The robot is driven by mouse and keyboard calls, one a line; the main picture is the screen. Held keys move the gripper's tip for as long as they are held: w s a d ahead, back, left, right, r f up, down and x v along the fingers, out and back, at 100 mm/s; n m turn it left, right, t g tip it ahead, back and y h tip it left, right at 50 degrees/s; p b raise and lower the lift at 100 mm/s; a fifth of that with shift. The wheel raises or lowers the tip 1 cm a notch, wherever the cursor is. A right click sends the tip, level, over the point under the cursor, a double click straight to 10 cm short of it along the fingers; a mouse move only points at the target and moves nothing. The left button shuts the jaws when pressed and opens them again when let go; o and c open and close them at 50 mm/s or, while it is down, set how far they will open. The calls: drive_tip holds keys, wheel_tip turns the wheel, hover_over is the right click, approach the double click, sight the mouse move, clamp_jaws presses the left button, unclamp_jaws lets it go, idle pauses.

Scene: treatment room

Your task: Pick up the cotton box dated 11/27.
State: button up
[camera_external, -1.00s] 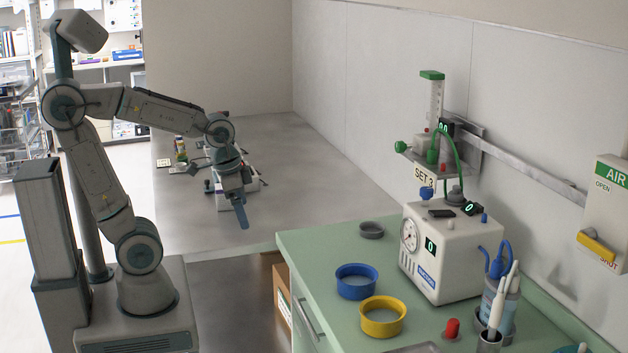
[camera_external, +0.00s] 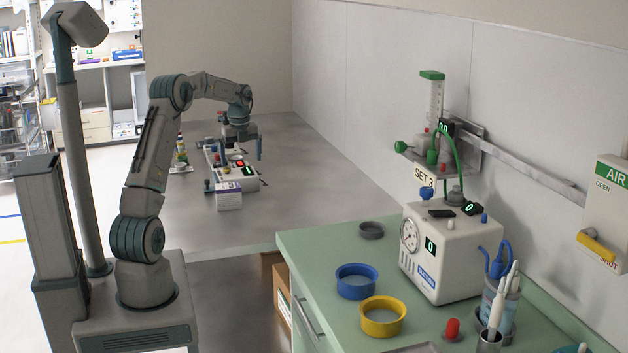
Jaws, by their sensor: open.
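My gripper (camera_external: 240,153) is open and points down above the table, behind this box. It is over or near a white device with red and green displays (camera_external: 240,176), and I cannot tell the exact gap. No other cotton box can be made out.
Small bottles (camera_external: 181,152) stand at the left edge of the grey table (camera_external: 315,200). A green counter (camera_external: 325,245) at right front holds a blue ring (camera_external: 356,288), a yellow ring (camera_external: 382,330) and a white machine (camera_external: 438,270). The table's right side is clear.

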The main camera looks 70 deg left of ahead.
drive_tip(key=m, duration=0.2)
approach(226, 185)
drive_tip(key=shift+w+a, duration=0.1)
drive_tip(key=shift+a+f, duration=0.15)
drive_tip(key=shift+f, duration=0.1)
wheel_tip(226, 185, down, 8)
drive_tip(key=shift+f+p, duration=0.15)
drive_tip(key=shift+p, duration=0.3)
drive_tip(key=f, duration=0.2)
drive_tip(key=d+f+p, duration=0.1)
drive_tip(key=f, duration=0.1)
drive_tip(key=shift+w+f, duration=0.15)
drive_tip(key=shift+f, duration=0.4)
drive_tip(key=c, duration=0.9)
